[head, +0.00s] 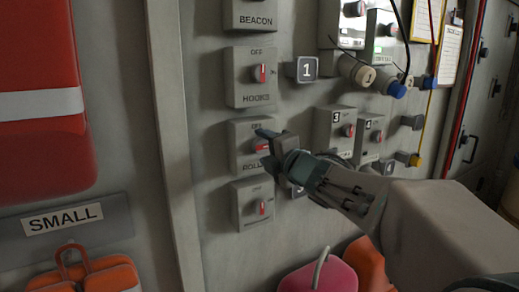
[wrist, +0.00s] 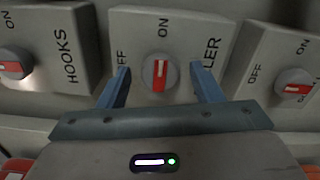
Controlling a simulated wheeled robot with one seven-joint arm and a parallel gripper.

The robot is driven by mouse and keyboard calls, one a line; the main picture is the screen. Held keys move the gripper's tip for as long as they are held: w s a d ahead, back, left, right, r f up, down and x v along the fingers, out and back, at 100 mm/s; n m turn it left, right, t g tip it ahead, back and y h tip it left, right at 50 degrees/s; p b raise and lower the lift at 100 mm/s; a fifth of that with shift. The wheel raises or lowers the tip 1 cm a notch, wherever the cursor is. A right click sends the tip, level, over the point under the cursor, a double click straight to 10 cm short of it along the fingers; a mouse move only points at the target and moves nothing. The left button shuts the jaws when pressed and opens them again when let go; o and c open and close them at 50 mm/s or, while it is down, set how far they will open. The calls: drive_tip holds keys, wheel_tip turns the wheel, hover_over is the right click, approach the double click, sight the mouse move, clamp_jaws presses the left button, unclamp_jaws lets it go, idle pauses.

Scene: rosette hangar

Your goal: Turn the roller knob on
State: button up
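The roller knob (wrist: 159,73) is a round grey dial with a red bar, on a grey box (wrist: 190,28) lettered ON, OFF and partly "LER". In the wrist view its red bar stands upright, in line with the ON lettering above. In the head view the roller box (head: 240,128) is partly covered by my gripper (head: 266,142), and a bit of red shows there. My gripper is open in the wrist view (wrist: 160,80). Its blue fingers stand to the left and right of the knob, with gaps on both sides. I cannot tell whether the fingertips touch the box.
The hooks box (head: 250,77) is above and another knob box (head: 252,203) below. Their red bars lie crosswise to the roller knob's bar in the wrist view. Numbered switches (head: 335,130) and cable plugs (head: 357,70) are to the right. Orange and pink bags (head: 320,277) are low down.

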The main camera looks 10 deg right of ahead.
drive_tip(key=p+v, duration=0.2)
drive_tip(key=v, duration=1.1)
drive_tip(key=shift+s+p, duration=0.35)
drive_tip(key=shift+p, duration=0.05)
drive_tip(key=shift+d, duration=0.15)
